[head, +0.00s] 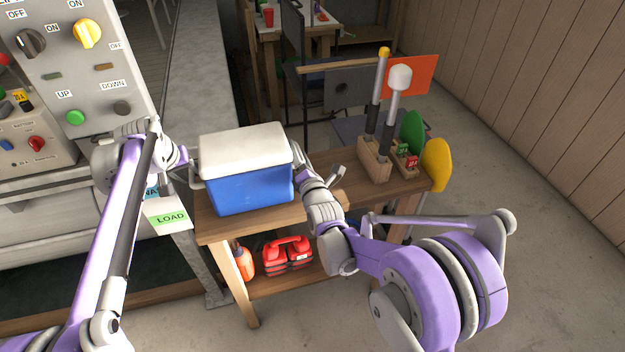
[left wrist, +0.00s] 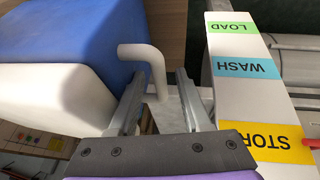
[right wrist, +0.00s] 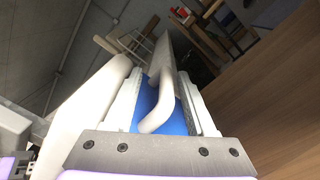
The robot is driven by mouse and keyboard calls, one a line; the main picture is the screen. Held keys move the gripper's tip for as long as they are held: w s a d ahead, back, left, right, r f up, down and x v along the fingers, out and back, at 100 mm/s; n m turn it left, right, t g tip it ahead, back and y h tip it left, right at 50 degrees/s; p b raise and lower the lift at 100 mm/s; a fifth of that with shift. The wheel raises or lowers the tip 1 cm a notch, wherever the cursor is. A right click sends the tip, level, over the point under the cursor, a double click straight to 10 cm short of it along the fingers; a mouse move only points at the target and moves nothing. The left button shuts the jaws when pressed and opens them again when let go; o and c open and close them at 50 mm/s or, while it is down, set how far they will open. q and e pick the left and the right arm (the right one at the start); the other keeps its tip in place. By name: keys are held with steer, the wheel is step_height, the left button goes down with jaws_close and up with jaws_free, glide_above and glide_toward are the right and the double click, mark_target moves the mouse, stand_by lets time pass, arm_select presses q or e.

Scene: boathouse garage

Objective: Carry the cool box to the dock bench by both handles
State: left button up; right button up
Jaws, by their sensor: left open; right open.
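The cool box (head: 250,188), blue with a white lid, stands upright on a wooden table. My left gripper (head: 190,160) is at its left side. In the left wrist view the open fingers (left wrist: 160,88) are on either side of the end of a white handle (left wrist: 146,62) and not closed on it. My right gripper (head: 300,160) is at the box's right side. In the right wrist view its open fingers (right wrist: 158,95) are on either side of the other white handle (right wrist: 160,112). I cannot tell whether they touch it. I cannot make out the dock bench.
The wooden table (head: 225,226) has a lower shelf with a red case (head: 288,254) and an orange bottle (head: 243,260). Wooden holders (head: 374,160) with upright tools stand right of the box. A grey control panel (head: 75,60) and a LOAD sign (head: 168,217) are at left.

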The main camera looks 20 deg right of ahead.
steer(key=shift+s, duration=0.25)
arm_select(q)
steer(key=v, duration=1.1)
steer(key=shift+r, duration=0.15)
arm_select(e)
steer(key=s, duration=1.1)
steer(key=shift+s+f, duration=0.2)
steer(key=shift+s, duration=0.1)
arm_select(q)
steer(key=shift+s, duration=0.15)
arm_select(e)
steer(key=shift+d, duration=0.1)
